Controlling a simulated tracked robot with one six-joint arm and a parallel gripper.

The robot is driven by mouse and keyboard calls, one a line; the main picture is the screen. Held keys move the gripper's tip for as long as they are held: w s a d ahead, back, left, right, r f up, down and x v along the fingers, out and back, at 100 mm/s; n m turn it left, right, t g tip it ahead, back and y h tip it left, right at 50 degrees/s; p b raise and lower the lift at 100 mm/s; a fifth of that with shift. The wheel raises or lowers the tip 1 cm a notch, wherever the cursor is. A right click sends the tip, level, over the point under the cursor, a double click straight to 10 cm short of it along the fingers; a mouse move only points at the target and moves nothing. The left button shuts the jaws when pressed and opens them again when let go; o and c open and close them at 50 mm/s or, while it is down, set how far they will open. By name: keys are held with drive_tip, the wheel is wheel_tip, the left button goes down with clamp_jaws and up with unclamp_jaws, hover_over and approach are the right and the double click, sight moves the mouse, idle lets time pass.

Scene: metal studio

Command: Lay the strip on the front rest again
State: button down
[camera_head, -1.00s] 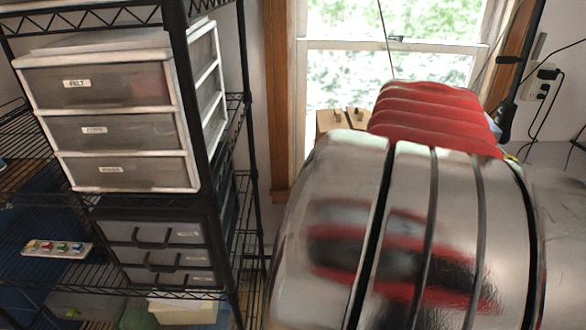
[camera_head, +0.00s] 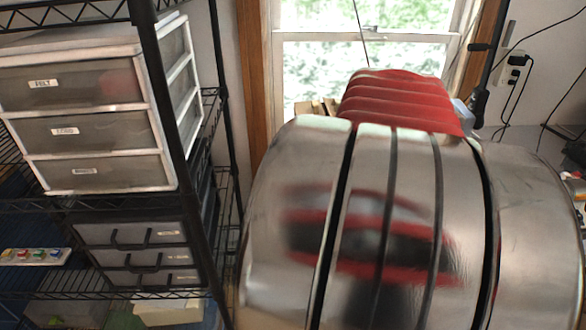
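Neither the strip nor the front rest can be made out in this view. My gripper is not in view, so its fingers and anything in them cannot be seen.
A big shiny metal drum (camera_head: 395,230) with dark bands fills the lower middle and right, blocking the view behind. A red ribbed object (camera_head: 400,102) stands behind it. A black wire rack (camera_head: 152,100) with drawer units (camera_head: 90,130) stands left. A window (camera_head: 310,75) is behind.

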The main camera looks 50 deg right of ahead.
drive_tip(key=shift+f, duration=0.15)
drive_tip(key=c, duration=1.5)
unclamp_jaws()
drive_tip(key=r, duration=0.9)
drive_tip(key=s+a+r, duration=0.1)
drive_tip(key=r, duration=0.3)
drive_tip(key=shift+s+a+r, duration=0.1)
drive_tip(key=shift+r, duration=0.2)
